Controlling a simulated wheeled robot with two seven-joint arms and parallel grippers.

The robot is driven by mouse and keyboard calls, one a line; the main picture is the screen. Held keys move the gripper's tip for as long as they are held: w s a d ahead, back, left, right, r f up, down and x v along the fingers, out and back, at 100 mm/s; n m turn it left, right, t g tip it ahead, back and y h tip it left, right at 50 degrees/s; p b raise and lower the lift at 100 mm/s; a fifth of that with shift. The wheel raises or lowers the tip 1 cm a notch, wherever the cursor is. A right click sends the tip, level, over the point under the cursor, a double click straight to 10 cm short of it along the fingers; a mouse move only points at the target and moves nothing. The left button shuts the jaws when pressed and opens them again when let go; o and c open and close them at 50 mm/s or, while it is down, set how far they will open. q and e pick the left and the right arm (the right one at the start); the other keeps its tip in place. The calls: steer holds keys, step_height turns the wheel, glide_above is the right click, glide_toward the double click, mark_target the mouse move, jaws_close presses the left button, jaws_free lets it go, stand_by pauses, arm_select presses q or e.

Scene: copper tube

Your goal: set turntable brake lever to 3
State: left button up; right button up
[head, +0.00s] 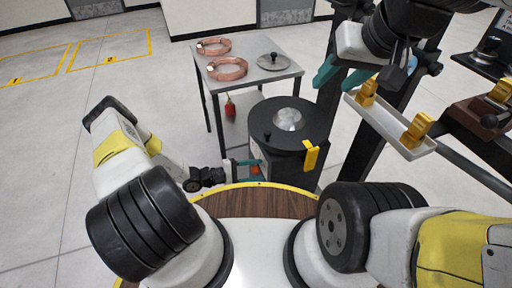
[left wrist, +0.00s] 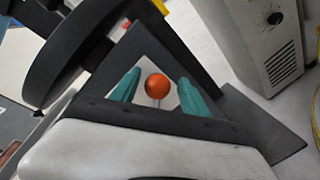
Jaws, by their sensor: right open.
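The black turntable drum (head: 262,125) stands at the middle of the head view, with a yellow handle (head: 311,155) on its side. A lever with an orange ball knob (head: 256,168) is low at its near left side; it also shows in the left wrist view (left wrist: 158,86). My left gripper (head: 243,164) is at that knob. In the left wrist view its teal fingers (left wrist: 160,92) are apart, one on either side of the knob, with gaps visible. The lever's scale cannot be read. My right gripper (head: 368,74) is open and empty, high at the upper right.
A grey table (head: 252,84) with two copper coils (head: 227,69) and a round plate (head: 273,61) stands behind the turntable. A grey vented box (left wrist: 268,45) is beyond the knob. The floor at left is clear.

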arm_select(q)
steer(key=v, duration=0.8)
stand_by(0.4)
steer(key=a+r+m+g+y, duration=0.2)
steer(key=r+m+g+y, duration=0.15)
steer(key=r, duration=1.05)
steer(key=a+r+m+g+y, duration=0.1)
steer(key=r+m+g+y, duration=0.3)
steer(key=r, duration=1)
steer(key=s+a+r+m+t+y, duration=0.1)
steer(key=s+r+t+y, duration=0.2)
steer(key=s+r, duration=0.4)
steer(key=s+a+r+m+t+y, duration=0.1)
steer(key=s+r+t, duration=0.4)
steer(key=r, duration=0.9)
steer(key=shift+s+r+m+t+y, duration=0.35)
steer(key=shift+s+m+y, duration=0.3)
steer(key=shift+s+y, duration=0.5)
